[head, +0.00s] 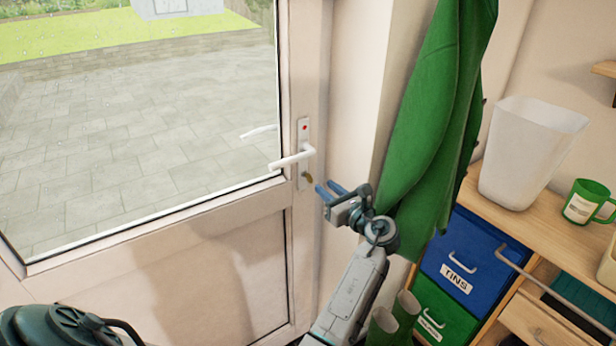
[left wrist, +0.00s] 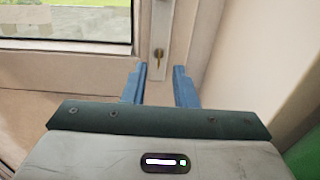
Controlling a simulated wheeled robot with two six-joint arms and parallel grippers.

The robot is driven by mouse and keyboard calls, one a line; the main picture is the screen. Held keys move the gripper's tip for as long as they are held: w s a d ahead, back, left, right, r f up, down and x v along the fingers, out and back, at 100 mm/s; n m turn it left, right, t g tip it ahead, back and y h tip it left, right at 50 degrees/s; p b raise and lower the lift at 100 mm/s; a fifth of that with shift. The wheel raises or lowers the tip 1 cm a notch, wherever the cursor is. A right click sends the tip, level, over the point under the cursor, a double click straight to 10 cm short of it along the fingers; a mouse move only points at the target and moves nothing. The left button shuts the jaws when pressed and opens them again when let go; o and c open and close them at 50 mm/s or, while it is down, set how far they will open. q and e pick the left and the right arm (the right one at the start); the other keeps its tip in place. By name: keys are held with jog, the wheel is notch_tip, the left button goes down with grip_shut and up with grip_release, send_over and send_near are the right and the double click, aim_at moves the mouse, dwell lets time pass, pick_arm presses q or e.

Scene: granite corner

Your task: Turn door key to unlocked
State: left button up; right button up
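A brass key (head: 308,177) sits in the lock below the white door handle (head: 292,159), on the metal lock plate (head: 304,133) with a small red mark near its top. The key also shows in the left wrist view (left wrist: 159,57), pointing roughly upright. My left gripper (head: 325,191) is just right of the key and slightly below it in the head view. Its blue fingers are apart with nothing between them. In the left wrist view, the key shows between and beyond the open fingertips of this gripper (left wrist: 158,69). My right gripper is not in view.
The white door (head: 240,250) with its glass pane looks closed. A green cloth (head: 440,120) hangs right of the frame. Further right, a wooden shelf unit holds a white bin (head: 528,150), a green mug (head: 587,202) and a blue TINS drawer (head: 470,255).

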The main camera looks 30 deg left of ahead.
aim_at(312, 178)
pick_arm(q)
jog(key=p+x, duration=0.1)
jog(key=x, duration=0.6)
jog(key=shift+s+f, duration=0.1)
jog(key=shift+f, duration=0.1)
grip_shut()
